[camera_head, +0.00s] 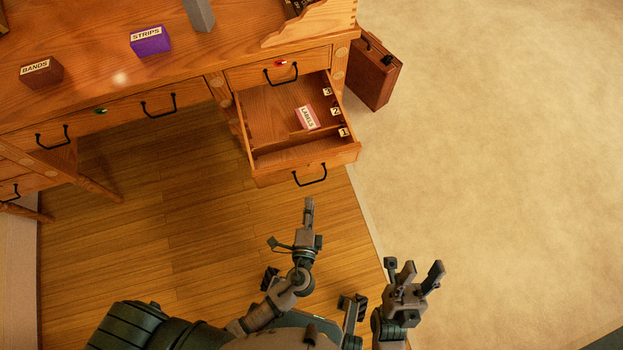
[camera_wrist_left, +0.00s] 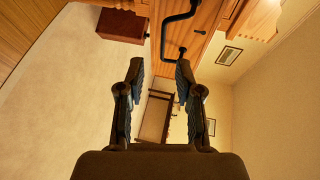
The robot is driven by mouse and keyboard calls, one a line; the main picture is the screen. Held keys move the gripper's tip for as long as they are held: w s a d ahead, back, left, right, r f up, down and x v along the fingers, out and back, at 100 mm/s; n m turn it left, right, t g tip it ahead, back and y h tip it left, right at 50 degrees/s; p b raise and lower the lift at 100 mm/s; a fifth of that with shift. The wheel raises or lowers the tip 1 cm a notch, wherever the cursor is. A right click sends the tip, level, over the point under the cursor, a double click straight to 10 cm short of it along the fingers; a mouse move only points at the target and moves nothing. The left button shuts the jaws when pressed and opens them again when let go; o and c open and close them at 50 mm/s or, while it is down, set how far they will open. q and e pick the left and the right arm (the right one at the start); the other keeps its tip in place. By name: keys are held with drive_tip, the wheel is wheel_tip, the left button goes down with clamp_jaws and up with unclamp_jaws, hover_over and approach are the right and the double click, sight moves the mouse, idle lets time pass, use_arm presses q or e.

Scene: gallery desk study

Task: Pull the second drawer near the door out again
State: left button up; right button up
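The second drawer (camera_head: 275,177), under the top drawer of the desk's right pedestal, stands pulled out. Its black handle (camera_head: 310,178) is on the front. Inside it are compartments tagged 1, 2 and 3, and a pink LABELS box (camera_head: 307,118) lies in it. My left gripper (camera_head: 309,208) is just in front of this handle, apart from it. The left wrist view shows its two fingers (camera_wrist_left: 159,68) spread and empty, with a black handle (camera_wrist_left: 176,32) beyond the tips. My right gripper (camera_head: 423,273) is open and empty, further right and away from the desk.
The top drawer (camera_head: 250,78) above is shut, with a red-tagged key. A brown case (camera_head: 370,80) stands on the floor right of the pedestal. BANDS (camera_head: 42,73) and STRIPS (camera_head: 150,41) boxes are on the desktop. Floor before the drawer is clear.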

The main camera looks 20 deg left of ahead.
use_arm(q)
drive_tip(key=v, duration=0.3)
idle(0.5)
